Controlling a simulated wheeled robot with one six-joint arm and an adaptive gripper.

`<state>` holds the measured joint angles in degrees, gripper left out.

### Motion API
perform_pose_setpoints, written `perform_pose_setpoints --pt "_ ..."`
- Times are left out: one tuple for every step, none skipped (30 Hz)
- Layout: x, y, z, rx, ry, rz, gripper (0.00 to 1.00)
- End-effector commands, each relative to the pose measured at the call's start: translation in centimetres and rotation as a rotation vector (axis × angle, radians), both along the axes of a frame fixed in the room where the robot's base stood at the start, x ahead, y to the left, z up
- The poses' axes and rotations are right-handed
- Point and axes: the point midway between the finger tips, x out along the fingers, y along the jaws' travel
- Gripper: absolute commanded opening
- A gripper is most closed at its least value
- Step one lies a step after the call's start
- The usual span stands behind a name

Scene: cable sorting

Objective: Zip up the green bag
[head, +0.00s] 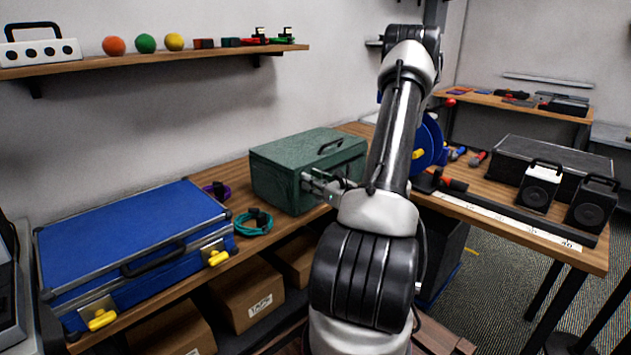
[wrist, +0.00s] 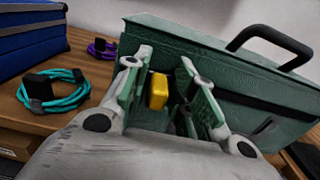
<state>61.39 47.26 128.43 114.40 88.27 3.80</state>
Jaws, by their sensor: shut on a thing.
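The green bag (head: 283,178) is a boxy case with a dark handle on top, standing on the wooden bench left of my arm in the head view. In the wrist view the bag (wrist: 215,65) fills the right side, and a dark slit shows low on its front. My gripper (head: 318,186) is at the front of the bag. In the wrist view my gripper (wrist: 167,72) is shut on a small yellow pull tab (wrist: 158,91) between its fingers. The zip line itself is mostly hidden by the fingers, so how far it is closed cannot be told.
A blue case (head: 130,240) with yellow latches lies left of the bag. A teal cable coil (head: 253,223) and a purple cable (head: 217,190) lie between them. A blue reel (head: 428,142) and speakers (head: 539,187) stand to the right. Cardboard boxes (head: 247,293) sit below the bench.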

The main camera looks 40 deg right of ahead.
Motion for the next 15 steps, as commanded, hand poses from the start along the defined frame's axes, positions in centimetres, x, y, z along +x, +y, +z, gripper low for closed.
perform_pose_setpoints --pt "-0.08 0.39 -0.09 0.005 0.002 0.009 0.0" --pt "-0.08 0.41 -0.09 0.005 0.002 0.009 0.0" --pt "-0.08 0.44 -0.09 0.005 0.002 0.01 0.0" --pt "-0.09 0.44 -0.1 0.005 0.003 0.01 0.0" --pt "-0.09 0.46 -0.1 0.005 0.003 0.011 0.0" --pt "-0.1 0.48 -0.1 0.006 0.003 0.011 0.28" --pt "-0.1 0.49 -0.11 0.006 0.003 0.012 0.33" --pt "-0.1 0.5 -0.11 0.006 0.003 0.012 0.38" --pt "-0.09 0.49 -0.11 0.006 0.003 0.012 0.38" --pt "-0.08 0.47 -0.1 0.006 0.003 0.011 0.38" --pt "-0.08 0.46 -0.1 0.005 0.003 0.011 0.38" --pt "-0.07 0.43 -0.1 0.005 0.002 0.01 0.38" --pt "-0.07 0.41 -0.09 0.005 0.002 0.01 0.38" --pt "-0.06 0.39 -0.08 0.004 0.002 0.009 0.38" --pt "-0.06 0.36 -0.08 0.004 0.002 0.009 0.38"
